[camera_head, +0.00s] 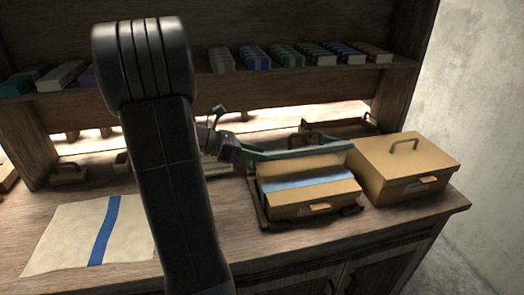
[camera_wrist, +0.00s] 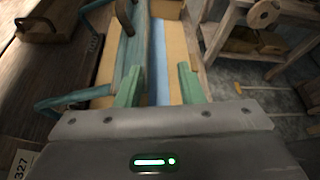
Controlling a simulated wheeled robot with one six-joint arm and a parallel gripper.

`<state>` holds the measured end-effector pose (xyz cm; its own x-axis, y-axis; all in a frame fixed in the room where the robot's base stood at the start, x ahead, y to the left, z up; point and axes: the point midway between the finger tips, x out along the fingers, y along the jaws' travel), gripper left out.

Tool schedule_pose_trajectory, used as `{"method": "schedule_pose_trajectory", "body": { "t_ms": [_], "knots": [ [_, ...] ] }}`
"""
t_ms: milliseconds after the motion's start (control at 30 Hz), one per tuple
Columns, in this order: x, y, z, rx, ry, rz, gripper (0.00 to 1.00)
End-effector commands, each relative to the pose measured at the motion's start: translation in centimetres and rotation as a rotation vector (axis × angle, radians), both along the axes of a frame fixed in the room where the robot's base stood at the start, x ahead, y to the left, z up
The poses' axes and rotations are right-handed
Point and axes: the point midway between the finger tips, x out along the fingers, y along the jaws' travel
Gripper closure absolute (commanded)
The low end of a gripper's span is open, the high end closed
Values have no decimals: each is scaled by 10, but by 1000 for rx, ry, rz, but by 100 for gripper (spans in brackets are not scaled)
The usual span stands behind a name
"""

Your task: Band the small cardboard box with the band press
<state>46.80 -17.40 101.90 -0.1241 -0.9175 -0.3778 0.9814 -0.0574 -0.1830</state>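A small tan cardboard box (camera_head: 312,204) with a blue band (camera_head: 305,181) across its top sits on the band press (camera_head: 256,208), a dark base on the bench. A teal bar (camera_head: 310,152) of the press runs above the box's back edge. In the wrist view, the press's teal frame (camera_wrist: 128,48) is at the left, with the blue band (camera_wrist: 160,55) and tan box beside it. My gripper (camera_wrist: 160,84) is open, its two green fingers apart above the box and close to the frame. Whether they touch it I cannot tell. My arm hides part of the bench.
A larger tan box (camera_head: 405,165) with a handle stands right of the press. A cream cloth (camera_head: 70,238) with a blue stripe lies at the bench's left. A shelf (camera_head: 290,80) with stacked colored blocks runs along the back. The bench ends at the right, near a wall.

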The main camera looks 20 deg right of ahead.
Motion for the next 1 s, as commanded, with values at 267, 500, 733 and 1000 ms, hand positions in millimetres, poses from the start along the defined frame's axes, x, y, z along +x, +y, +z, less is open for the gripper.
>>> {"method": "schedule_pose_trajectory", "body": {
  "t_ms": [267,500,733,1000],
  "knots": [
    [5,19,9,-1,1,1,66],
    [10,34,14,1,0,2,66],
    [13,49,19,0,1,1,66],
    [18,66,26,-1,1,1,66]
  ]
}}
